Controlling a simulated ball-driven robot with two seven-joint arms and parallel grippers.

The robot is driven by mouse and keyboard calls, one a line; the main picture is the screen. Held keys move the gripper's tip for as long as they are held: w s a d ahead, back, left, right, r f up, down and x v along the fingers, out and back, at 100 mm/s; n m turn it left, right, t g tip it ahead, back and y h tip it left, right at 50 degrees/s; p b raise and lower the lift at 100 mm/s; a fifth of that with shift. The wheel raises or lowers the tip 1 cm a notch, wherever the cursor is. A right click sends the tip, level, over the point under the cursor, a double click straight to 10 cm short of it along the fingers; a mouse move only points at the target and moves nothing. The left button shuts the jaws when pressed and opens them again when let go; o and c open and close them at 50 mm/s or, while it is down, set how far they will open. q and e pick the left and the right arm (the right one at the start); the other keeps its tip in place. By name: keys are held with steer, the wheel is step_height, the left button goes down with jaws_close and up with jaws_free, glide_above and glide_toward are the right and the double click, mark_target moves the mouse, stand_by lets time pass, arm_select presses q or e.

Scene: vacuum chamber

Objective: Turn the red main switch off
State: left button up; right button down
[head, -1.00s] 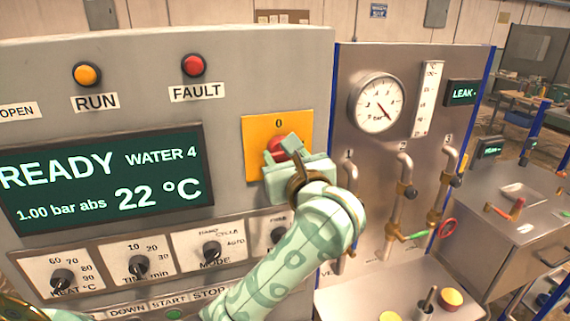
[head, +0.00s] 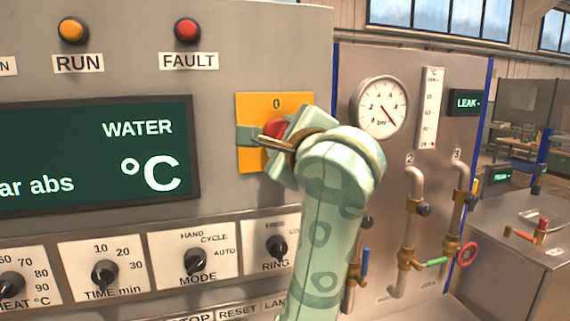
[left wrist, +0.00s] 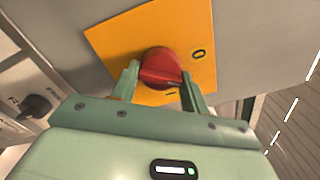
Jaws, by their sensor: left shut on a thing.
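The red main switch (head: 274,127) is a round red knob on a yellow plate (head: 250,158) on the grey panel. A 0 is marked above it in the head view; my gripper hides the plate's right part. In the left wrist view the red knob (left wrist: 160,62) sits between my fingers, with the 0 to its right and an I mark just below it. My left gripper (left wrist: 160,76) is shut on the knob, one finger on each side. In the head view my left gripper (head: 268,130) covers the knob's right side. My right gripper is out of view.
A dark display (head: 95,155) is left of the plate. Below are several black knobs, including the RING knob (head: 277,248) close under my arm. To the right stand a pressure gauge (head: 380,107) and pipes with valves (head: 410,230). RUN and FAULT lamps are above.

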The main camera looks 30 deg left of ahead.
arm_select(q)
steer(key=shift+n+b, duration=3.2)
steer(key=o, duration=1)
steer(key=p+v, duration=0.1)
steer(key=v, duration=1.5)
